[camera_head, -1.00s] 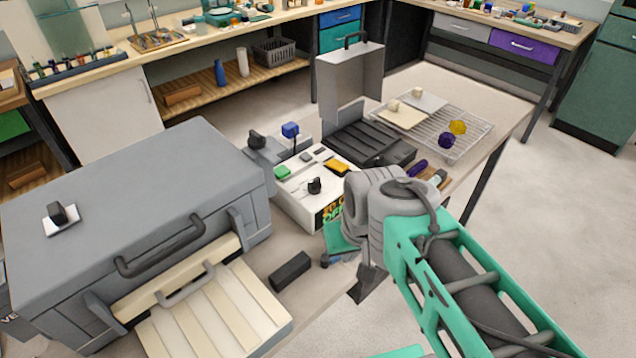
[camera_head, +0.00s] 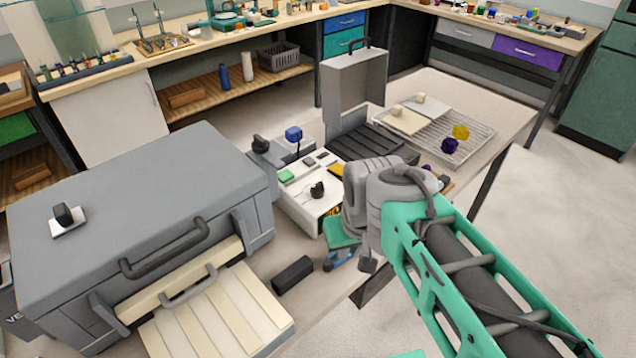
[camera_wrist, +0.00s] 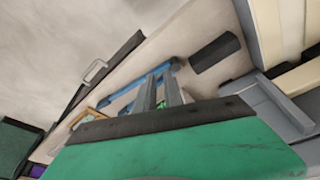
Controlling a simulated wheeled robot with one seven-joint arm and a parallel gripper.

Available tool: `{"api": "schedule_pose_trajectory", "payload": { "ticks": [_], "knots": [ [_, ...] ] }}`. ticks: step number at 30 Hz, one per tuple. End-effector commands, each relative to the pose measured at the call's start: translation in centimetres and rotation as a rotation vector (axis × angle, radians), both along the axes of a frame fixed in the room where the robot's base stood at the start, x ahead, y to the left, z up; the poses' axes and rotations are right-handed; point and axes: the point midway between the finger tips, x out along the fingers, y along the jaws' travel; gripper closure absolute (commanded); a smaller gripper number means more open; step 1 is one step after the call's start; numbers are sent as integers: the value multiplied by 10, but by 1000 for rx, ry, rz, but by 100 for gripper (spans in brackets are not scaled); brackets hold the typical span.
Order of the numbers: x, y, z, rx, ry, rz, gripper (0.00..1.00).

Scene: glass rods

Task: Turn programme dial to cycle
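A black knob (camera_head: 317,189) stands on the white control box (camera_head: 297,205) in the head view, beside a green button. Another black knob on a white plate (camera_head: 65,215) sits on top of the grey oven-like unit (camera_head: 140,195). I cannot tell which one is the programme dial. My gripper is mostly hidden behind my wrist in the head view, low and to the right of the control box. In the wrist view my gripper (camera_wrist: 158,88) shows two grey fingers with a narrow gap and nothing visible held. Neither knob can be made out in the wrist view.
A dark block (camera_head: 292,275) lies on the bench; it also shows in the wrist view (camera_wrist: 215,53). A blue item (camera_wrist: 140,90) lies near the fingers in the wrist view. A wire rack (camera_head: 465,140) and a ridged black unit with its lid raised (camera_head: 353,85) stand behind.

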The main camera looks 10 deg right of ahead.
Motion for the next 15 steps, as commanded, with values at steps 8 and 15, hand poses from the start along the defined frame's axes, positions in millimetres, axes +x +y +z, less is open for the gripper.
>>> {"api": "schedule_pose_trajectory", "payload": {
  "ticks": [8,15],
  "knots": [
    [124,13,85,-51,164,284,64],
    [190,23,96,-65,253,467,47]
  ]
}}
